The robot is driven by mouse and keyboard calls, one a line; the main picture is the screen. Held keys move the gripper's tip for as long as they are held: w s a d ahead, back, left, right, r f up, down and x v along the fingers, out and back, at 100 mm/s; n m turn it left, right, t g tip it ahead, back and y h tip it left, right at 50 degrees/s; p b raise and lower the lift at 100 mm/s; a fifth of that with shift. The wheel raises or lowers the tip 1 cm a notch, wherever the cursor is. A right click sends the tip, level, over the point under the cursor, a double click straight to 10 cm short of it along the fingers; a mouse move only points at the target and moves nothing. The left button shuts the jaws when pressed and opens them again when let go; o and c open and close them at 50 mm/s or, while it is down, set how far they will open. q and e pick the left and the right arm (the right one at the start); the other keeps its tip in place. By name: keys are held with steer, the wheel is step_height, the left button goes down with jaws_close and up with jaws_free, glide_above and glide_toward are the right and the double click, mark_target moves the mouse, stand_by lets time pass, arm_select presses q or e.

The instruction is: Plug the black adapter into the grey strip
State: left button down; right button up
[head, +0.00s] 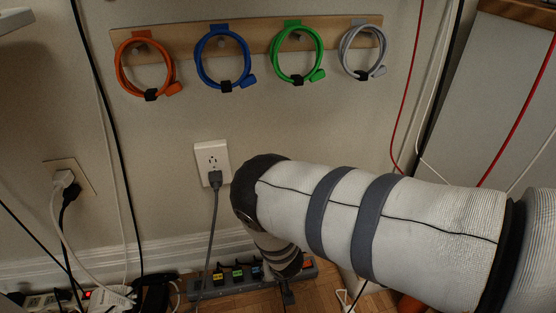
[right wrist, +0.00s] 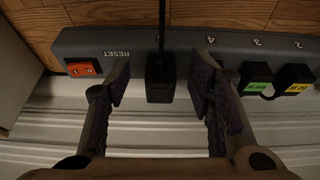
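The grey strip (right wrist: 125,42) runs across the right wrist view, with an orange RESET switch (right wrist: 82,68) towards its left end. In the head view the grey strip (head: 211,283) lies on the floor against the wall. The black adapter (right wrist: 160,78) sits at the strip's edge, its cord running up the picture. My right gripper (right wrist: 160,85) is open around the adapter, with a gap on both sides. I cannot tell whether the adapter is seated in a socket. In the head view my right arm hides much of the gripper. My left gripper is not in view.
Labelled plugs, green (right wrist: 257,86) and yellow (right wrist: 296,86), sit in the strip right of my fingers. A grey plug (head: 215,179) with a hanging cord is in the wall outlet (head: 211,158). Coiled cables hang on a wooden rail (head: 262,33). Cables clutter the lower left.

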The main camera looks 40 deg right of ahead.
steer(key=v, duration=1.2)
